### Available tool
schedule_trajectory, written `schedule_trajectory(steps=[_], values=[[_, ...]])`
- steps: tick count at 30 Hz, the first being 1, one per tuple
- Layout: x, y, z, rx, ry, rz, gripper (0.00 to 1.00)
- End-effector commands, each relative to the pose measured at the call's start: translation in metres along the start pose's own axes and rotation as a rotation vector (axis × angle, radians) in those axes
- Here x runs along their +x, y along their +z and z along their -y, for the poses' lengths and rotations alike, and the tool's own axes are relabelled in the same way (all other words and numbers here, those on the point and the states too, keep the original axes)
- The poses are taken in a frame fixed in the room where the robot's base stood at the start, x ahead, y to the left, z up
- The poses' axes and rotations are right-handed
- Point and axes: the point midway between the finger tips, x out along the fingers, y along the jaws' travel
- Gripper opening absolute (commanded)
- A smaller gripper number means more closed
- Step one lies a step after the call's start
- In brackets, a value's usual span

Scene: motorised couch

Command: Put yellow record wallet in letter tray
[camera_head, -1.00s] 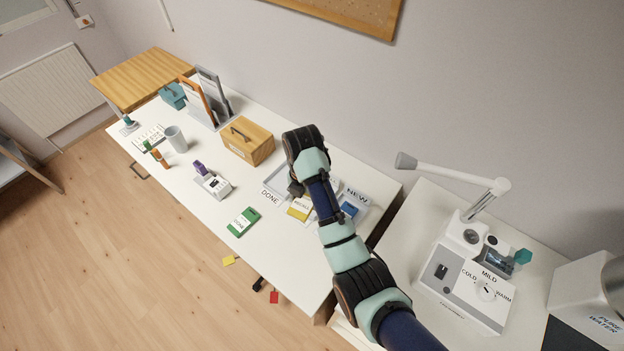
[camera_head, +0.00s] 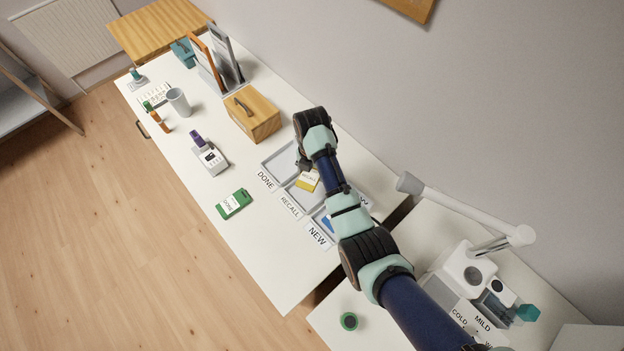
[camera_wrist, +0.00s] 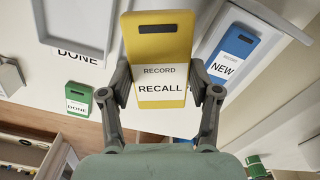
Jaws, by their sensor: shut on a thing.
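The yellow record wallet (camera_wrist: 157,60) labelled RECALL stands between the two fingers of my gripper (camera_wrist: 160,95), which is shut on it. In the head view the yellow wallet (camera_head: 307,181) shows just below my wrist, over the RECALL tray (camera_head: 300,201). I cannot tell whether it touches the tray. My arm hides part of the trays. The DONE tray (camera_head: 277,164) is to the left and looks empty. The NEW tray (camera_head: 318,222) is to the right and holds a blue wallet (camera_wrist: 233,52), partly hidden in the head view.
A green DONE wallet (camera_head: 234,204) lies on the open desk in front of the trays. A wooden box (camera_head: 252,115) stands left of them, with a labelled device (camera_head: 211,158) and a grey cup (camera_head: 178,102) farther off. The wall is close behind.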

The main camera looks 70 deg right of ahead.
Motion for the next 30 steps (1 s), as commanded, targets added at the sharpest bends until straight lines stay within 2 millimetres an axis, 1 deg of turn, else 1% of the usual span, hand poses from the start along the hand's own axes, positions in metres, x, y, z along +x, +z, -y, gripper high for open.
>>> schedule_trajectory(steps=[1,4,7,11,13,18,21,27,30], values=[[0.02,-0.001,0.001,0.0,-0.003,-0.003,0.24],[0.044,0.0,0.001,0.0,-0.002,-0.002,0.24],[0.057,0.0,0.0,0.0,0.0,0.0,0.24],[0.06,0.0,0.0,0.0,0.001,0.001,0.24],[0.065,0.0,0.0,0.0,0.0,0.0,0.24],[0.097,0.0,0.0,0.0,-0.001,-0.001,0.24],[0.103,0.0,0.0,0.0,0.0,0.0,0.24],[0.102,0.0,0.0,0.0,0.001,0.001,0.24],[0.105,0.0,0.0,0.0,0.001,0.001,0.24]])
